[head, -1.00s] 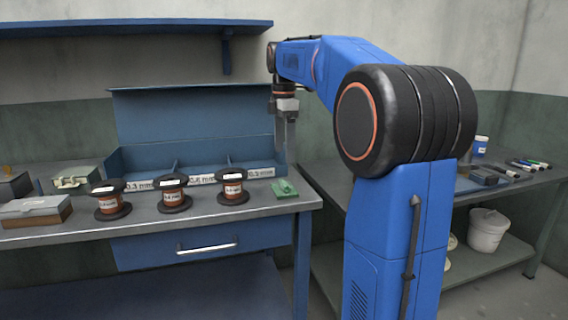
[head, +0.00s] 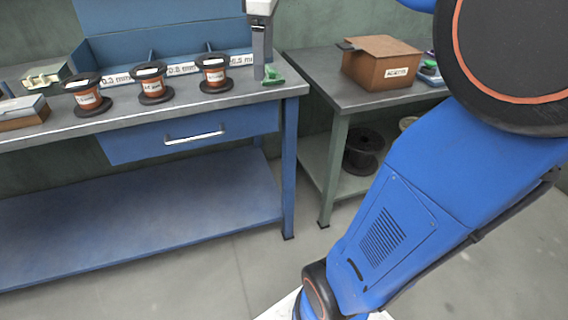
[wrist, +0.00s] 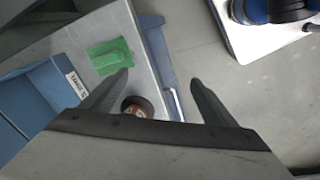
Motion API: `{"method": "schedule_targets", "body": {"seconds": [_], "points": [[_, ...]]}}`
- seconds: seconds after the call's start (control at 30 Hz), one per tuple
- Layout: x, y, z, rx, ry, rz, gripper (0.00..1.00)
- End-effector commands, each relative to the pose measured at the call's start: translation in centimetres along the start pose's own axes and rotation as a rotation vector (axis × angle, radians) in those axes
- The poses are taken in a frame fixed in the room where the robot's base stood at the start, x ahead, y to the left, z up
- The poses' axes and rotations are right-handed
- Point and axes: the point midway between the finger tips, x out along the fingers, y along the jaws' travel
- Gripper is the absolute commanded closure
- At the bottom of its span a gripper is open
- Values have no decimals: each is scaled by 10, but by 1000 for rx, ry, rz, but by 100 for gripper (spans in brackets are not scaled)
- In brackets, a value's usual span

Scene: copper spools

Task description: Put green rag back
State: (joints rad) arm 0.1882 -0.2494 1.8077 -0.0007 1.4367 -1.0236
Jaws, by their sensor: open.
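The green rag (head: 273,77) lies folded on the right end of the blue workbench, near its edge. It also shows in the wrist view (wrist: 110,56), left of the fingers and not between them. My gripper (head: 261,74) hangs with its fingers down by the rag, partly in front of it in the head view. In the wrist view my gripper (wrist: 161,80) is open, with its fingers wide apart and nothing held. A gap between the fingertips and the rag cannot be measured from these views.
Several copper spools (head: 214,74) stand in a row left of the rag. Behind them is the blue compartment bin (head: 195,58) with size labels. A brown box (head: 382,66) stands on the side table at right. The floor between the tables shows bare.

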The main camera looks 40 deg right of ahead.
Motion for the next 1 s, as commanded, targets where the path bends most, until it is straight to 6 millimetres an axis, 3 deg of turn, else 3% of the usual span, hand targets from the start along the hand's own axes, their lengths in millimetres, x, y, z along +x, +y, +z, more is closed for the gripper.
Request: {"method": "schedule_targets", "body": {"seconds": [0.03, 0.2, 0.6, 0.8, 1.0], "points": [[6, -19, 5, 44, 11, 13, 19], [36, -72, 20, 228, 57, 53, 19], [128, -186, 68, 654, 198, 94, 19], [164, -217, 84, 793, 251, 90, 19], [174, -225, 88, 834, 267, 87, 19]]}}
